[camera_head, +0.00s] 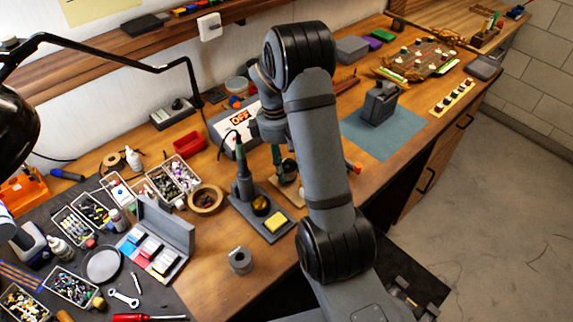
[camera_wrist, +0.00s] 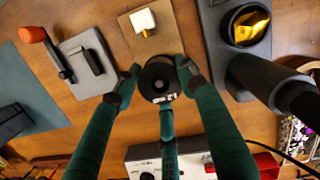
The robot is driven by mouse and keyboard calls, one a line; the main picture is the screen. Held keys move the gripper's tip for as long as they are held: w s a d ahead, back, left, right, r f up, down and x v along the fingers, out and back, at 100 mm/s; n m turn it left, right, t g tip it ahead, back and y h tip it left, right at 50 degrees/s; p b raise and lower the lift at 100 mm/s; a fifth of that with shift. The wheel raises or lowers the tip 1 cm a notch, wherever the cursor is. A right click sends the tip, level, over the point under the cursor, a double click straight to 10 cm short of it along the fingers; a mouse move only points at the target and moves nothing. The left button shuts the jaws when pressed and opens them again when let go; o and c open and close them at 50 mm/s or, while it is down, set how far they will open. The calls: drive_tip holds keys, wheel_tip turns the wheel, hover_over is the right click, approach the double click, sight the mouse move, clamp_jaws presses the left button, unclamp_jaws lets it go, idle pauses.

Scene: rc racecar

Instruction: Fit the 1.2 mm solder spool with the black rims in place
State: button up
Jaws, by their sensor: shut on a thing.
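My gripper (camera_wrist: 158,78) has green fingers with dark pads, and they are shut on a solder spool with black rims (camera_wrist: 159,80), one finger on each side. The spool's round face and dark centre point toward the wrist camera, and a pale label shows at its lower edge. In the head view my arm partly hides the gripper (camera_head: 282,162) and the spool. The spool is over or near the edge of a tan board (camera_wrist: 165,42) bearing a white block (camera_wrist: 143,20). I cannot tell whether it touches the board.
A grey plate with a black upright (camera_wrist: 90,62) and an orange-ended lever (camera_wrist: 36,36) are left of the spool. The soldering iron stand (camera_head: 262,215) is close by. A grey roll (camera_head: 239,260) stands on the front bench. A white instrument (camera_wrist: 145,163) is near.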

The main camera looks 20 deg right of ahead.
drive_tip(key=shift+f+b, duration=0.45)
drive_tip(key=shift+f, duration=0.25)
drive_tip(key=shift+f, duration=0.2)
drive_tip(key=o, duration=1.3)
drive_tip(key=o, duration=0.5)
drive_tip(key=shift+r, duration=0.1)
drive_tip(key=shift+w+a+r+p, duration=0.1)
drive_tip(key=shift+a+r+p, duration=0.05)
drive_tip(key=shift+r+p, duration=1.3)
drive_tip(key=shift+w+a+r+p, duration=0.1)
drive_tip(key=shift+r+p, duration=1.2)
drive_tip(key=shift+r, duration=0.2)
drive_tip(key=shift+w+a+r+p, duration=0.1)
drive_tip(key=shift+a+r+p, duration=0.05)
drive_tip(key=shift+r+p, duration=1.3)
